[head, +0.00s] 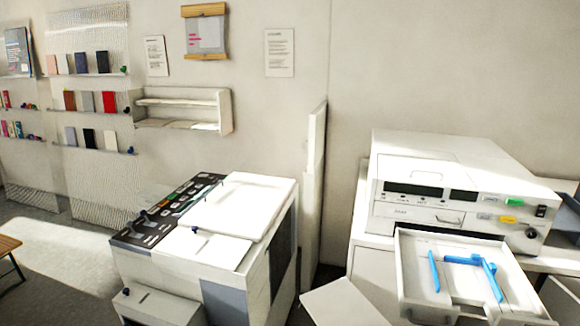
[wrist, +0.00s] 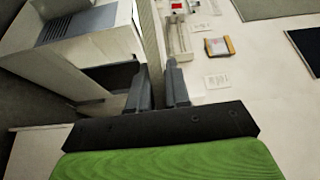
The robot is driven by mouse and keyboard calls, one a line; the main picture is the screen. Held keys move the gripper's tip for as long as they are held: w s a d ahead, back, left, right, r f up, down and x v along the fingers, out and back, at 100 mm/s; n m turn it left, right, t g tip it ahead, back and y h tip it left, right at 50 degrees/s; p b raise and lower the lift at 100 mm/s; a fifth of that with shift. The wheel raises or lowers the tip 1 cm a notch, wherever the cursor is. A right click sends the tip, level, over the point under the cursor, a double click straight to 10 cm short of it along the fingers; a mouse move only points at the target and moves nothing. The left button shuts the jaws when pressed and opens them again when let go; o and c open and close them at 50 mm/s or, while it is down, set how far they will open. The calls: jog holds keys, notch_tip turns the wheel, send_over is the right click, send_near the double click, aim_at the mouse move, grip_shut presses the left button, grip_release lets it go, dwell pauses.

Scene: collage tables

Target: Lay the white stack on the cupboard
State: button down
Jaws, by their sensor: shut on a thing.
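In the wrist view my gripper (wrist: 160,80) has its two dark fingers close together around a thin, pale strip (wrist: 150,35). I take this strip to be the white stack, seen edge-on and reaching up to the frame's top edge. Its broad faces do not show. My gripper is not visible in the head view. A white cabinet (head: 375,272) stands under the machine at the right of the head view. It may be the cupboard, but I cannot tell for sure.
A copier (head: 232,280) with a white lid stands at middle left; it also shows in the wrist view (wrist: 75,30). A white printer (head: 440,190) has an open drawer (head: 412,285) holding blue pieces. A wall shelf (head: 150,122) and a tall panel (head: 315,180) stand behind.

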jog(key=s+a+f+n+g+y+b, duration=0.1)
jog(key=a+f+b, duration=0.2)
jog(key=f+b, duration=0.7)
jog(key=shift+a+f, duration=0.4)
jog(key=shift+f, duration=0.5)
jog(key=shift+s, duration=0.1)
